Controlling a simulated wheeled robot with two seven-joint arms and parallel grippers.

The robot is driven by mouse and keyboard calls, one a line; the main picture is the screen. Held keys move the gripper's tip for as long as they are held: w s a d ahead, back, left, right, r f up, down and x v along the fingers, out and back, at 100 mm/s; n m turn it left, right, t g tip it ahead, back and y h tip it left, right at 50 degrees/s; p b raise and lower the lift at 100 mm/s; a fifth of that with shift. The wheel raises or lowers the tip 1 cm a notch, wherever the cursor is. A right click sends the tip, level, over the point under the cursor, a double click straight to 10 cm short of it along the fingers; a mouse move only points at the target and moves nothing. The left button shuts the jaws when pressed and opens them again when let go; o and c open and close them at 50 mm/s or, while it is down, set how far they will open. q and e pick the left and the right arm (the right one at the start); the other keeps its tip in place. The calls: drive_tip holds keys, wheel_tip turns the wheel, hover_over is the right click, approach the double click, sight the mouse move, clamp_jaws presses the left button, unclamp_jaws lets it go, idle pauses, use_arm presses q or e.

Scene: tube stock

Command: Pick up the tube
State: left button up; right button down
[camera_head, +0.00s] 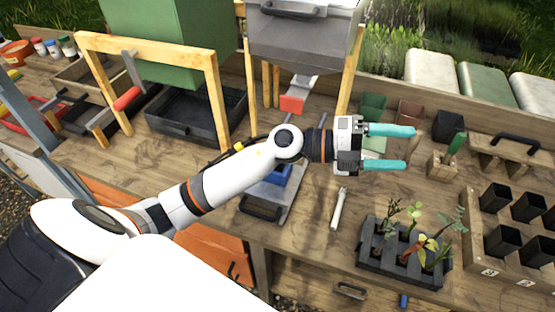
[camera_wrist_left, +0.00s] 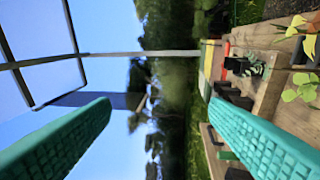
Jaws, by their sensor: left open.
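My left gripper (camera_head: 410,148) reaches over the bench from the left, its two teal fingers apart and nothing between them. In the left wrist view the open fingers (camera_wrist_left: 160,105) show against sky and trees. Black square tubes with seedlings stand in a dark tray (camera_head: 372,262) below and right of the gripper. Empty black tubes (camera_head: 494,197) stand in a wooden rack (camera_head: 475,245) at the right. I cannot tell which tube is meant. The gripper is apart from all of them. My right gripper is not in view.
A pale hand tool (camera_head: 338,208) lies on the bench below the gripper. A wooden block with a green-handled tool (camera_head: 443,165) stands right of the fingertips. A grey hopper (camera_head: 303,45) and a wooden frame (camera_head: 213,95) rise behind the arm. Bare bench lies around (camera_head: 310,235).

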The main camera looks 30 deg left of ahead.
use_arm(q)
drive_tip(key=w+a+f+m+g+y, duration=0.2)
drive_tip(key=a+f+m+g+y, duration=0.35)
drive_tip(key=a+f+y, duration=0.4)
drive_tip(key=a+r+n+g+y, duration=0.2)
drive_tip(key=a+n+y, duration=0.2)
drive_tip(key=a+y, duration=0.9)
drive_tip(key=a+f+h+p, duration=0.1)
drive_tip(key=f, duration=0.1)
drive_tip(key=a+f+h, duration=0.2)
drive_tip(key=a+f+h+p, duration=0.1)
drive_tip(key=f, duration=0.1)
drive_tip(key=shift+a+f+h+p, duration=0.15)
drive_tip(key=shift+h+p, duration=0.1)
drive_tip(key=shift+p, duration=0.1)
drive_tip(key=f+p, duration=0.1)
drive_tip(key=f, duration=0.1)
drive_tip(key=w+f+p, duration=0.1)
drive_tip(key=f+p, duration=0.1)
drive_tip(key=shift+f, duration=0.7)
drive_tip(key=c, duration=1.2)
drive_tip(key=shift+o, duration=0.2)
drive_tip(key=shift+r, duration=0.1)
